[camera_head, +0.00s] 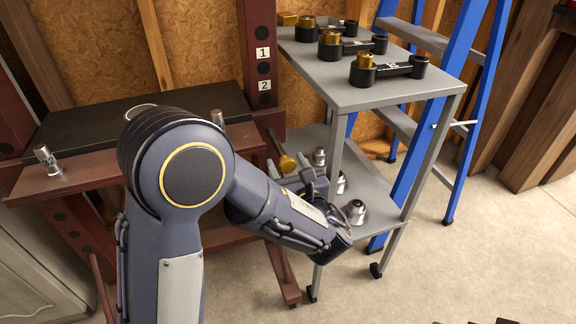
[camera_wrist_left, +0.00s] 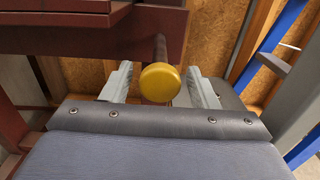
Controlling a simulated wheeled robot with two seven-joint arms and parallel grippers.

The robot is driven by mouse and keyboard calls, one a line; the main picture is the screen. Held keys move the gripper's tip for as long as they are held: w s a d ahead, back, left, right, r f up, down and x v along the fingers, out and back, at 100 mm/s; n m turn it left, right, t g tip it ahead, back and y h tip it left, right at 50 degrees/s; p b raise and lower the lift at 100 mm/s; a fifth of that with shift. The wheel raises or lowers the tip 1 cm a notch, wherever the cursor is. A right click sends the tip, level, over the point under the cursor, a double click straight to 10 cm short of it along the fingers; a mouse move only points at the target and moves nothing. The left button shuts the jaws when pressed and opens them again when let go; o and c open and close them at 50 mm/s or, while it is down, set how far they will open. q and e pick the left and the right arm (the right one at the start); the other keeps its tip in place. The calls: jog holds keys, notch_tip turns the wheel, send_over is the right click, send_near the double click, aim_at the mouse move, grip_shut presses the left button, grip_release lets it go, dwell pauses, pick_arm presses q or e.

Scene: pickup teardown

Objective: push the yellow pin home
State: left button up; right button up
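The yellow pin (camera_wrist_left: 160,82) has a round yellow head, and a short dark length of its shaft shows between the head and the red-brown steel frame (camera_wrist_left: 90,37). In the head view the yellow head (camera_head: 287,163) shows beside the frame's right post. My left gripper (camera_wrist_left: 161,88) is open, with one finger on each side of the yellow head and a small gap on both sides. In the head view my left gripper (camera_head: 296,177) is partly hidden by my own wrist. How deep the pin sits cannot be told. My right gripper is in neither view.
A grey two-shelf cart (camera_head: 375,92) stands right of the frame, with black brass-topped tools above and metal sockets (camera_head: 354,212) on the lower shelf close to my left wrist. A blue ladder (camera_head: 440,120) stands behind it.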

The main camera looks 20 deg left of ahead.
aim_at(276, 142)
pick_arm(q)
grip_shut()
jog(key=p+x, duration=0.1)
jog(key=x, duration=0.8)
jog(key=shift+w+a+r, duration=0.1)
jog(key=shift+a, duration=0.05)
jog(key=shift+o, duration=0.4)
grip_release()
jog(key=shift+w, duration=0.1)
jog(key=p+v, duration=0.1)
jog(key=v, duration=0.6)
jog(key=shift+s+d+p, duration=0.25)
jog(key=shift+s+p, duration=0.1)
